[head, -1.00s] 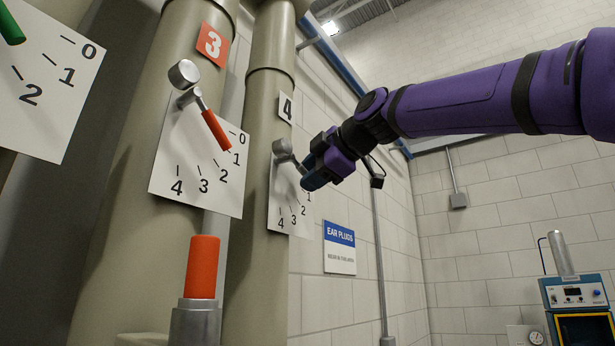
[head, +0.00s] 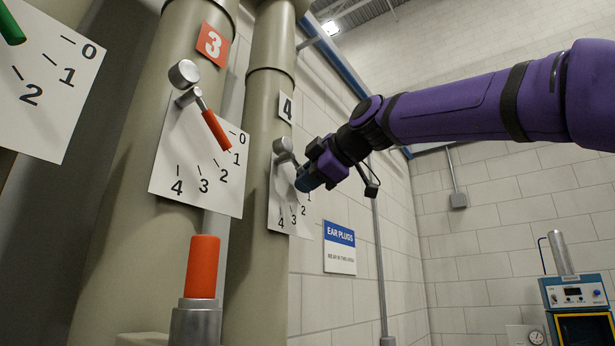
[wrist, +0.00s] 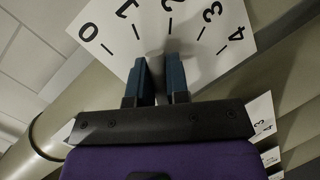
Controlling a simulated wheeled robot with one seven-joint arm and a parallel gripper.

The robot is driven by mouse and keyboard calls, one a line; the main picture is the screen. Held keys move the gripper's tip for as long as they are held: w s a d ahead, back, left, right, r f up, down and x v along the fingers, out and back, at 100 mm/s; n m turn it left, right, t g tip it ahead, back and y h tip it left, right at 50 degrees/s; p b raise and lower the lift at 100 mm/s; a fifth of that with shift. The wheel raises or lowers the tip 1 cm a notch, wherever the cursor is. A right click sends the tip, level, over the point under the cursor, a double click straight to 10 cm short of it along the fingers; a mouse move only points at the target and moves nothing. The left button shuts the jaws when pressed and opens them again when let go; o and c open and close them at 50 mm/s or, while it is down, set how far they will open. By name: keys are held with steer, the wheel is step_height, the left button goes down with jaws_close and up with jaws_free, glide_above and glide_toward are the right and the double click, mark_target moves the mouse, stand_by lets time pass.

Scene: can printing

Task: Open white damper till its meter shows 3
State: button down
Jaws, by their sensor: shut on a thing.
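The white-labelled damper, number 4, is on the right-hand pipe (head: 258,130) in the head view. Its grey knob (head: 283,146) stands out in front of its white dial plate (head: 278,205). My gripper (head: 303,184) is at the lever, to the lower right of the knob, and covers most of it. In the wrist view the dial plate (wrist: 187,55) shows marks 0 to 4. My gripper (wrist: 160,82) is shut on the grey lever (wrist: 155,62) between its blue fingers. The fingers hide part of the lever, so its exact reading is unclear.
The red damper lever (head: 215,130) on pipe 3 points near 1, left of my gripper. A green lever (head: 10,25) is at the far left. An ear plugs sign (head: 339,247) hangs on the wall below my arm. The space right of the pipes is open.

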steer(key=shift+s+a+f+m+g, duration=0.15)
steer(key=shift+f+m+g, duration=0.15)
steer(key=shift+m, duration=0.2)
steer(key=shift+s+a+f+m+g, duration=0.15)
steer(key=shift+f+m+g, duration=0.1)
steer(key=shift+m, duration=0.25)
steer(key=c, duration=1.1)
jaws_free()
steer(key=shift+d, duration=0.1)
steer(key=v, duration=1)
steer(key=shift+s+d, duration=0.25)
steer(key=shift+d, duration=0.1)
